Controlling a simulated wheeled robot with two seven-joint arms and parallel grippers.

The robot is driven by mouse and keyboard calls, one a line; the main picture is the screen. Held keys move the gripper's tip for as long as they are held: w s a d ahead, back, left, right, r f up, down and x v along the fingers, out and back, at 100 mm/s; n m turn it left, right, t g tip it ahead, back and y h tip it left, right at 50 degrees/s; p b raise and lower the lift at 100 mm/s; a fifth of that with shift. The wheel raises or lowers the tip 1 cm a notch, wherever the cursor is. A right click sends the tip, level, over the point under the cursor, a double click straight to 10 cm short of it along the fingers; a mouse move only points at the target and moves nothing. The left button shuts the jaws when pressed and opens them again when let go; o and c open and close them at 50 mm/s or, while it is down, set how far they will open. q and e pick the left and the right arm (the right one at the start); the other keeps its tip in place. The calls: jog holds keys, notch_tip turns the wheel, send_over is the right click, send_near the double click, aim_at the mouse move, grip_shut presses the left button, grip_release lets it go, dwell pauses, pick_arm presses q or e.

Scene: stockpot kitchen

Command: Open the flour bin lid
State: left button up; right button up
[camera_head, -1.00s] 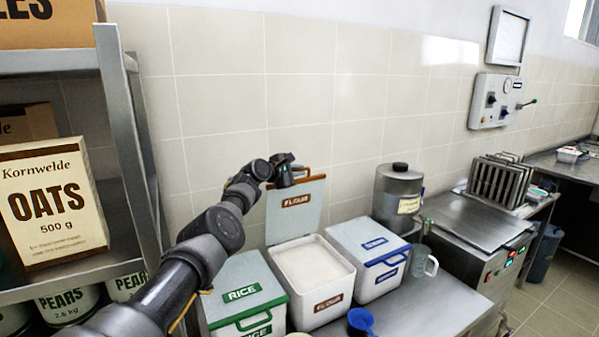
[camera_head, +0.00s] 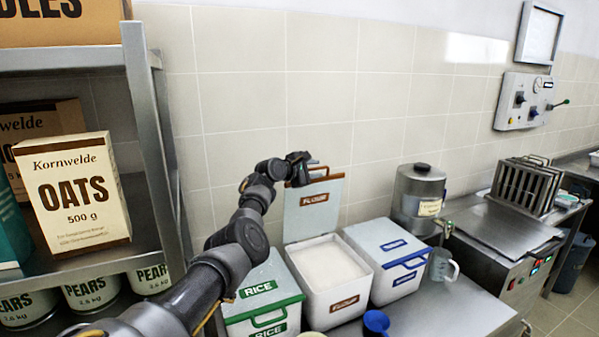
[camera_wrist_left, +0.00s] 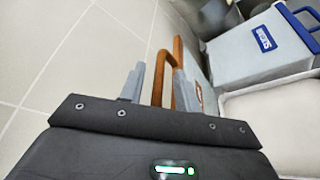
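The flour bin (camera_head: 338,309) is a white bin with a brown label, standing between the rice bin and a blue-labelled bin. Its lid (camera_head: 309,222) stands raised, nearly upright at the back near the wall, and white flour (camera_head: 327,262) shows inside. The lid's brown handle (camera_head: 328,174) is at its top edge. My left gripper (camera_head: 299,168) is at the handle. In the left wrist view, the fingers of my left gripper (camera_wrist_left: 160,88) are spread, with the brown handle (camera_wrist_left: 164,62) between them and a gap beside the left finger. My right gripper is not in view.
The rice bin (camera_head: 262,308) with a green handle is at the left, the blue-labelled bin (camera_head: 395,285) at the right. A metal canister (camera_head: 419,190) and a clear jug (camera_head: 441,266) stand right. A shelf post (camera_head: 155,130) rises left.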

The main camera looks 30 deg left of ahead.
pick_arm(q)
jog(key=b+v, duration=0.3)
jog(key=v, duration=0.6)
jog(key=shift+s+f, duration=0.1)
dwell(0.3)
